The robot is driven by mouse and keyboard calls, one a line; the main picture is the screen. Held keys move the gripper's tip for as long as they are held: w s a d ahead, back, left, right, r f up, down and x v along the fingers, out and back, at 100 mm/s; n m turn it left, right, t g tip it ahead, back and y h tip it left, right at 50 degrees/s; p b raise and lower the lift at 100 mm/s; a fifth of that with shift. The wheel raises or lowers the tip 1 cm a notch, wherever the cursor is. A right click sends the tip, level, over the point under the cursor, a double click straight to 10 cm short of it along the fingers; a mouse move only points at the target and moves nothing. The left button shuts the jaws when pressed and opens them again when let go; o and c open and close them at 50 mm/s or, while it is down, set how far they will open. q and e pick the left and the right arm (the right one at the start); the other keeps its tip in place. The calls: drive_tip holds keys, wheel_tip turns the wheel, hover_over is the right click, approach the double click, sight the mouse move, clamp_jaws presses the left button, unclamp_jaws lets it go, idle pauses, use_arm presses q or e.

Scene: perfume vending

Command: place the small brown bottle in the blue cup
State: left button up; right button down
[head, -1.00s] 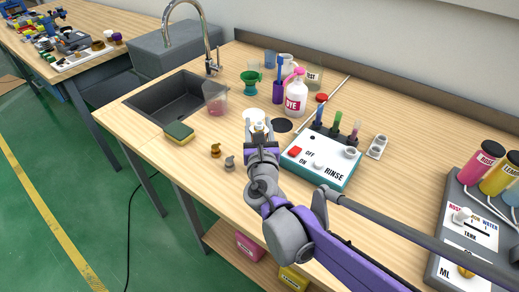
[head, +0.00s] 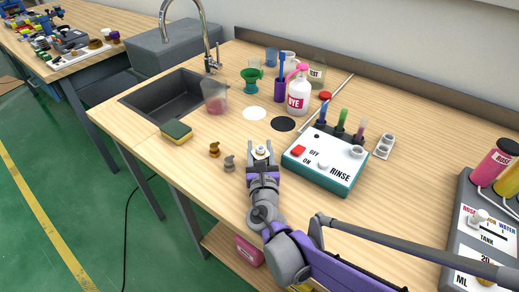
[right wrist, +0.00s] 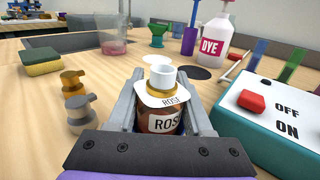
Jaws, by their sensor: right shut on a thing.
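My right gripper (head: 261,153) is shut on the small brown bottle (right wrist: 158,122), one finger on each side of it. The bottle is upright, with a white neck, a tilted white collar tag and a label reading "ROSE". In the head view mostly its white top (head: 261,150) shows. I cannot tell whether its base touches the table. A translucent blue cup (head: 271,56) stands at the back of the table, well away from the gripper, behind the green funnel-like vessel (head: 252,78). My left gripper is not in view.
The rinse box (head: 322,165) is close on the right of the gripper. Gold (head: 214,149) and grey (head: 229,163) nozzles stand on the left. White (head: 255,113) and black (head: 283,124) discs lie behind it. The dye bottle (head: 298,97), purple holder (head: 280,92) and beaker (head: 216,99) stand farther back.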

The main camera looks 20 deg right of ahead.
drive_tip(key=shift+f, duration=0.15)
drive_tip(key=shift+c, duration=1.5)
unclamp_jaws()
drive_tip(key=shift+s+r, duration=0.15)
drive_tip(key=shift+r, duration=0.15)
drive_tip(key=p+v, duration=0.1)
drive_tip(key=v, duration=1)
drive_tip(key=shift+s+p, duration=0.35)
drive_tip(key=shift+p, duration=0.05)
